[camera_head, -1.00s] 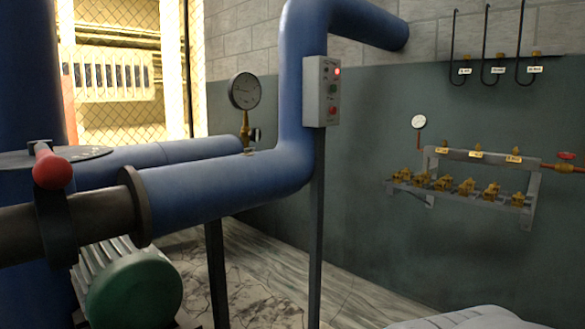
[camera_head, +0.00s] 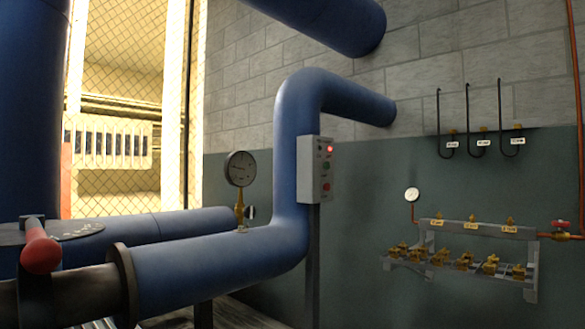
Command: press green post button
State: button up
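A grey control box (camera_head: 309,169) stands on a thin dark post (camera_head: 313,250) beside the vertical part of a blue pipe. On its face a small red light (camera_head: 330,149) glows at the top. A small green button (camera_head: 327,165) sits below the light, and a red button (camera_head: 326,187) sits lower down. Whether the green button is pressed in is too small to tell. My gripper is not in view.
A blue pipe (camera_head: 215,270) with a gauge (camera_head: 240,168) runs left of the box. A red-handled valve (camera_head: 41,252) is at the lower left. A wall rack (camera_head: 455,268) with several brass valves is at the right. Another blue pipe (camera_head: 330,22) crosses overhead.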

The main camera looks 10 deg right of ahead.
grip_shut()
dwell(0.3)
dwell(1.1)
